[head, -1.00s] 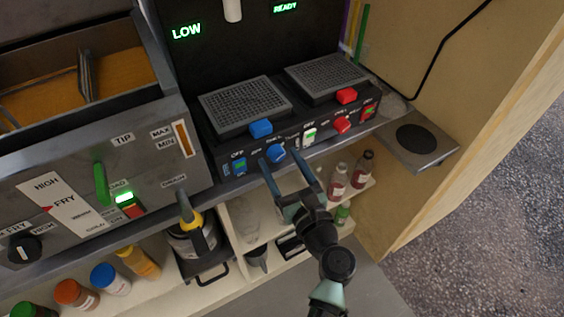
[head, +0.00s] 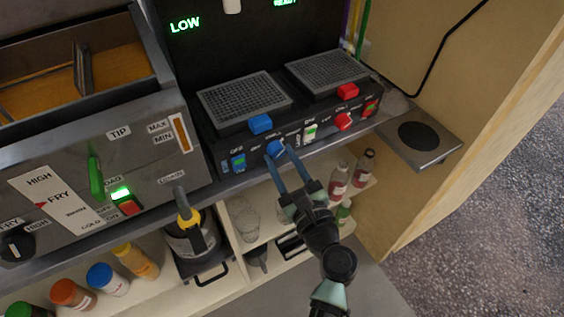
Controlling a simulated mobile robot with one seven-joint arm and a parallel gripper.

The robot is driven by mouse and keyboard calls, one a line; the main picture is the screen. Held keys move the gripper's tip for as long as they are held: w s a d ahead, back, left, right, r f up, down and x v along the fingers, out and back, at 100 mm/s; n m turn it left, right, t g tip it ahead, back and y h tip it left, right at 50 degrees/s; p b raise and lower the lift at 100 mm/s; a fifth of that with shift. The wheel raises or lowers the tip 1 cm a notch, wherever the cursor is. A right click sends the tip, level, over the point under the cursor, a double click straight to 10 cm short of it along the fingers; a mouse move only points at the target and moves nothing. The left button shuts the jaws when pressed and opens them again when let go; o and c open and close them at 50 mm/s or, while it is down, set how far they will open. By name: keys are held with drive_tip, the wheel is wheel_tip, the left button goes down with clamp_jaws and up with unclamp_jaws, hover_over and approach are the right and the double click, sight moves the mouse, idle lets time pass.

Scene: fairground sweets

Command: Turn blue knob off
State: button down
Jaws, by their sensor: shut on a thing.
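The blue knob (head: 273,148) is on the front panel of a black machine (head: 219,150) with two grated tops. My gripper (head: 279,152) reaches up to the panel from the lower right. Its two blue-grey fingers are closed around the blue knob, which shows between and above the fingertips. The lettering around the knob is too small and partly covered to read its setting.
A blue block (head: 260,124) sits above. A metal fryer (head: 150,205) stands left. Bottles (head: 338,180) stand on the shelf below.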

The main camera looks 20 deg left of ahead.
drive_tip(key=n+b, duration=0.1)
drive_tip(key=n, duration=0.1)
drive_tip(key=n+b, duration=0.3)
drive_tip(key=b, duration=0.1)
drive_tip(key=shift+f+n+y, duration=0.35)
drive_tip(key=shift+n+y, duration=0.05)
drive_tip(key=n+b, duration=0.2)
drive_tip(key=n, duration=0.1)
drive_tip(key=n+b, duration=0.2)
drive_tip(key=b, duration=0.1)
drive_tip(key=shift+w+d+n+y, duration=0.15)
drive_tip(key=shift+n+y, duration=0.15)
drive_tip(key=shift+n, duration=0.1)
drive_tip(key=n+b, duration=0.5)
drive_tip(key=n, duration=0.1)
drive_tip(key=shift+g+y+b, duration=0.3)
drive_tip(key=shift+y+b, duration=0.1)
drive_tip(key=n+b, duration=0.3)
drive_tip(key=shift+w+r+n+g, duration=0.1)
drive_tip(key=shift+n+g, duration=0.3)
drive_tip(key=shift+d+r+n+y+b, duration=0.15)
drive_tip(key=shift+n+y+b, duration=0.15)
drive_tip(key=shift+n+b, duration=0.7)
drive_tip(key=shift+n, duration=0.5)
drive_tip(key=shift+c, duration=2.2)
unclamp_jaws()
drive_tip(key=shift+r, duration=0.1)
